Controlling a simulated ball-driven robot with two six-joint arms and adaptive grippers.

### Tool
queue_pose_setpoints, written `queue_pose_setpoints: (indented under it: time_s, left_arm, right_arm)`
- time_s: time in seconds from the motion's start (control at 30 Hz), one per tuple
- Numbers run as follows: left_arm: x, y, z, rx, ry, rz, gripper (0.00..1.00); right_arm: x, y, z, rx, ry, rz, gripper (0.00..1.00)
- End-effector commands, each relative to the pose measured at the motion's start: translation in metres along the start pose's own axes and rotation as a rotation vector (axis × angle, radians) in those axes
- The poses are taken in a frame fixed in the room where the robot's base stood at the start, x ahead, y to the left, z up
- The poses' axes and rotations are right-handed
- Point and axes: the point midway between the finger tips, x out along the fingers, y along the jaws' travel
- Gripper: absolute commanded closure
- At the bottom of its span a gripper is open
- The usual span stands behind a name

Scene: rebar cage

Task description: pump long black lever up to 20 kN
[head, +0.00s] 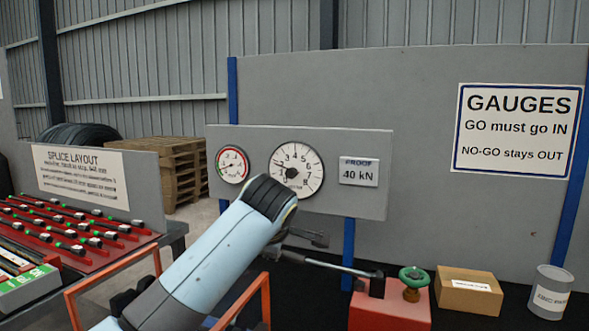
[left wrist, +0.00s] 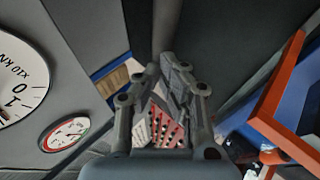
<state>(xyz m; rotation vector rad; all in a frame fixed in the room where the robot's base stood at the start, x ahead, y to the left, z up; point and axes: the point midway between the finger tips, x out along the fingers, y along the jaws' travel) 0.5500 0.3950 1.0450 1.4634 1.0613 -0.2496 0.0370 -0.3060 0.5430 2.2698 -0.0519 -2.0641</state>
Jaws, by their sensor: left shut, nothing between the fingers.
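The large white dial (head: 297,170) is on the grey panel. Its needle seems to point up and left, but its reading is too small to tell; part of the dial also shows in the left wrist view (left wrist: 18,85). A thin dark lever rod (head: 335,268) runs left from the red pump block (head: 390,308); its left end is hidden behind my left arm. My left gripper (left wrist: 172,65) is shut and empty in the left wrist view, and mostly hidden behind my arm in the head view. My right gripper is not in view.
A small red-rimmed gauge (head: 232,164) is beside the dial. A green knob (head: 412,276) stands on the red block, with a cardboard box (head: 469,291) and grey can (head: 549,292) to its right. Orange frame bars (head: 252,298) stand near my arm. A splice rack (head: 80,235) is left.

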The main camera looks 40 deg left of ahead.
Motion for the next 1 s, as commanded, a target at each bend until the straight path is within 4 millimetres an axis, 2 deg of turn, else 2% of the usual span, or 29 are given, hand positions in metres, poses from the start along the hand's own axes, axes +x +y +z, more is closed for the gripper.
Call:
queue_pose_setpoints:
  time_s: [0.03, 0.1, 0.57, 0.67, 1.0]
  left_arm:
    - [-0.010, 0.009, 0.000, -0.002, -0.004, 0.001, 1.00]
    - [-0.019, 0.017, 0.000, -0.002, -0.004, 0.001, 1.00]
    - [-0.072, 0.063, 0.003, -0.001, -0.003, 0.001, 1.00]
    - [-0.076, 0.067, 0.003, -0.001, -0.002, 0.001, 1.00]
    - [-0.074, 0.064, 0.004, 0.000, -0.001, 0.000, 1.00]
  right_arm:
    - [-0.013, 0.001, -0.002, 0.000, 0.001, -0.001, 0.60]
    - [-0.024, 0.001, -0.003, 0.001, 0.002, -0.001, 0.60]
    - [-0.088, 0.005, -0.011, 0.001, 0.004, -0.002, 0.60]
    - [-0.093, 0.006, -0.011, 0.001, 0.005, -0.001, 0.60]
    - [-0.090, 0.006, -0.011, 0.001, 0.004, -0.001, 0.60]
